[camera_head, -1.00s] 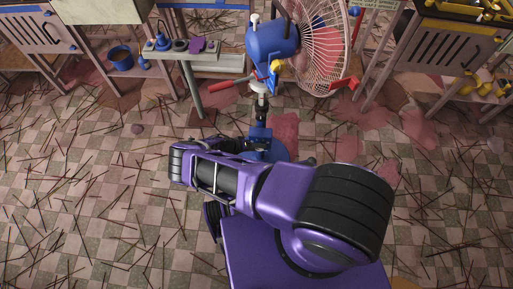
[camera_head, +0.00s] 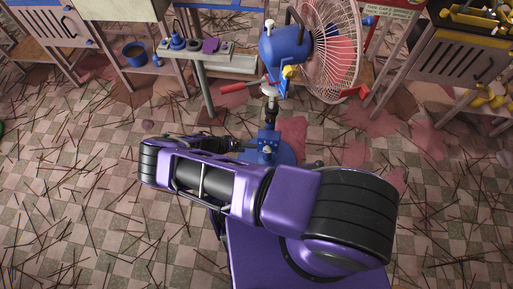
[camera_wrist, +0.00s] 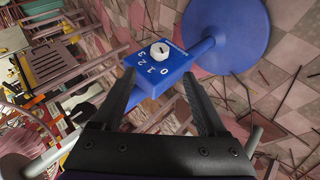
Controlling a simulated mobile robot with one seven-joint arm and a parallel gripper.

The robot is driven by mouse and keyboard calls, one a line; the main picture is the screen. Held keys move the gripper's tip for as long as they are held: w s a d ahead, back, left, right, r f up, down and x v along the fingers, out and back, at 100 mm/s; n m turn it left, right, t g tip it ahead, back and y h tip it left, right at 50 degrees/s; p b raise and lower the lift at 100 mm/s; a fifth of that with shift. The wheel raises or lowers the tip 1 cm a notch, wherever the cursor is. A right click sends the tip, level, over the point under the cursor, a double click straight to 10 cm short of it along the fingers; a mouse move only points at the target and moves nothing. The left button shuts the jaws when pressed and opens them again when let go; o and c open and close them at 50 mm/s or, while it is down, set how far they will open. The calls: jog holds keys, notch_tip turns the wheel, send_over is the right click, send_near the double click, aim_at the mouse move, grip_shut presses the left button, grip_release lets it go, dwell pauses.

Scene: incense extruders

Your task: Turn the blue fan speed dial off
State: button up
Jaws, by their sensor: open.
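The fan (camera_head: 300,45) stands at the top centre of the head view, with a blue motor, a pale round cage and a blue round base. Its blue control box (camera_head: 268,138) is low on the stand. In the wrist view, the blue box (camera_wrist: 165,82) is tilted and carries a white dial (camera_wrist: 159,51) and the marks 0, 1, 2, 3. Which mark the dial points to I cannot tell. My gripper (camera_wrist: 160,77) is open and empty, its black fingers below the dial in the picture and overlapping the box's sides. Contact cannot be told.
The fan's blue base (camera_wrist: 235,32) lies beyond the box in the wrist view. A side table (camera_head: 215,62) with small items and a shelf with a blue pot (camera_head: 135,54) stand left of the fan. A workbench (camera_head: 455,60) stands right. Thin sticks litter the checkered floor.

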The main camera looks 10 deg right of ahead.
jog(key=v, duration=0.6)
dwell(0.4)
